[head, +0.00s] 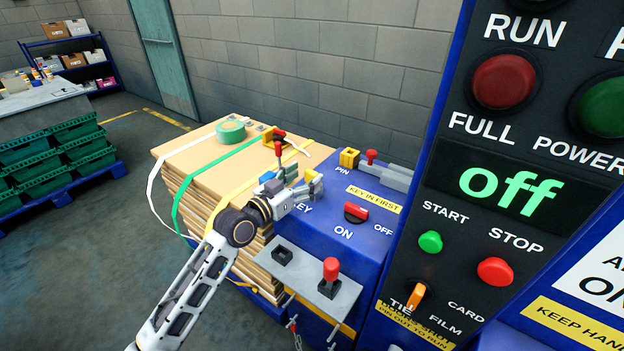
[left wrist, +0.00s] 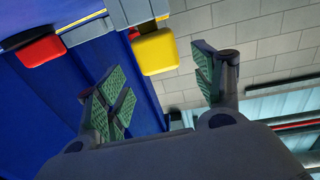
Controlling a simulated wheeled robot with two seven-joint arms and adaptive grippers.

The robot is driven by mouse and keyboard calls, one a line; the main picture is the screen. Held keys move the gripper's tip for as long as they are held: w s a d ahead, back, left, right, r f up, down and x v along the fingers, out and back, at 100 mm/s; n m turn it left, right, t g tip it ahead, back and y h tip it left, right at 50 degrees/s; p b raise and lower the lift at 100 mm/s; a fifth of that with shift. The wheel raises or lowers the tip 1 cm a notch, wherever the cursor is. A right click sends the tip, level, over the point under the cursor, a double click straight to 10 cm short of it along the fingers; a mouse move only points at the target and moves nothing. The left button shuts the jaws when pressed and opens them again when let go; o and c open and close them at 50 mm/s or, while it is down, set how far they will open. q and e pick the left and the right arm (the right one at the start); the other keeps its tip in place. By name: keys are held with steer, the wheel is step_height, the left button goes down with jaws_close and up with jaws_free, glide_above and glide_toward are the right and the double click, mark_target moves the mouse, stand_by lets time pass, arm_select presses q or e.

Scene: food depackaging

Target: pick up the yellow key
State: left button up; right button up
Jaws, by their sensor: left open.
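My right gripper is not seen.
A red-knobbed grey bolt (head: 396,176) sits right of the yellow block. A red ON/OFF switch (head: 356,211) and a red-topped lever (head: 331,268) are nearer. Strapped cardboard (head: 195,150) lies left, and a tall control panel (head: 455,200) rises right.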

mark_target(309, 174)
arm_select(q)
steer(key=shift+x, duration=0.85)
steer(key=shift+p+x, duration=0.3)
steer(key=shift+x, duration=0.7)
steer(key=shift+f, duration=0.1)
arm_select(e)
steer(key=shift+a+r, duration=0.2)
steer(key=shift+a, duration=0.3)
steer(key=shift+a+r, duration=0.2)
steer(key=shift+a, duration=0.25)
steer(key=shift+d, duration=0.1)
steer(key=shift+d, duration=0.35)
arm_select(q)
steer(key=shift+c, duration=0.5)
steer(key=c, duration=1)
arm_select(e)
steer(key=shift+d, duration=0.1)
